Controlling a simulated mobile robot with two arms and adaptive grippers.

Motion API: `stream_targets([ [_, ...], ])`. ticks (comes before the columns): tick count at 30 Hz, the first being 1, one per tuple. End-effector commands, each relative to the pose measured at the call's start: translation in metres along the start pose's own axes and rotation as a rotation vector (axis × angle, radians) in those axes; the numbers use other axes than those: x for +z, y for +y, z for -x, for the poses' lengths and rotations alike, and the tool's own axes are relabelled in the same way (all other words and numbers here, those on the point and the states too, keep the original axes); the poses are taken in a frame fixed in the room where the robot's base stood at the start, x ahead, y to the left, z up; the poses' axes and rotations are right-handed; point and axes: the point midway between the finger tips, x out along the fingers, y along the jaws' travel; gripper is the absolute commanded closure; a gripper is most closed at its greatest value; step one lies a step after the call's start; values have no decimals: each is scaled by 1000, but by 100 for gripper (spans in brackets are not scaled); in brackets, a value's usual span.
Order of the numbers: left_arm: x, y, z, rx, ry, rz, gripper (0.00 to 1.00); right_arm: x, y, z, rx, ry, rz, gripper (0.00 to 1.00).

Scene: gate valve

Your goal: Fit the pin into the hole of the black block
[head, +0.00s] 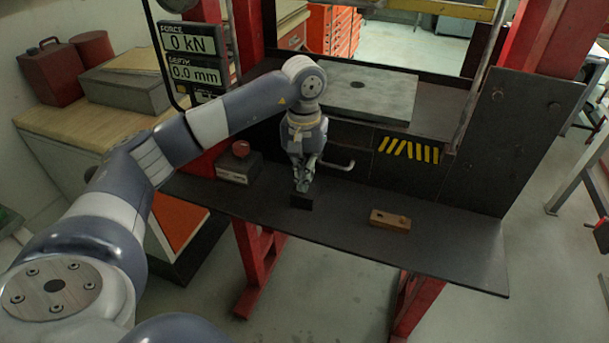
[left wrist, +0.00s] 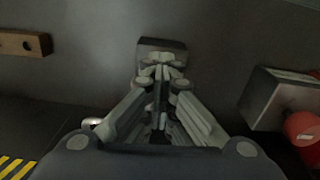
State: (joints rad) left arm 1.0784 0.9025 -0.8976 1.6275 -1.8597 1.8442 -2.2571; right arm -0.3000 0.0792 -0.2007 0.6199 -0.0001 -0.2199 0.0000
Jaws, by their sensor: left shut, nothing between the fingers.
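The black block (head: 301,203) stands on the dark shelf directly below my left gripper. In the left wrist view the block (left wrist: 162,44) shows just beyond the fingertips. My left gripper (head: 303,187) points down with its fingers together and nothing seen held; the fingers also show shut in the left wrist view (left wrist: 161,64). The tips are close to the block's top; I cannot tell whether they touch it. The block's hole is hidden by the fingers. I cannot make out the pin in either view. My right gripper is not in view.
A wooden block (head: 390,221) with a dark hole lies to the right on the dark shelf (head: 440,250). A box with a red button (head: 239,165) stands to the left. Behind are a grey plate (head: 365,95) and a handle (head: 340,165). The shelf's front right is clear.

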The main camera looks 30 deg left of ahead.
Motion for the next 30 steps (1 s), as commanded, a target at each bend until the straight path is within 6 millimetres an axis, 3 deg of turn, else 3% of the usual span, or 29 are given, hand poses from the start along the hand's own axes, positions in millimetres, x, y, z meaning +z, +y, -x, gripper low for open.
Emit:
stream_targets([
  [20, 0, 0, -17, 0, 0, 1, 99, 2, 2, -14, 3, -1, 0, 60],
  [22, 0, 0, -17, 0, 0, 0, 83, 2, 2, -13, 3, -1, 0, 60],
  [30, 1, 0, -18, -1, -3, 0, 74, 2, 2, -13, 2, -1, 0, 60],
])
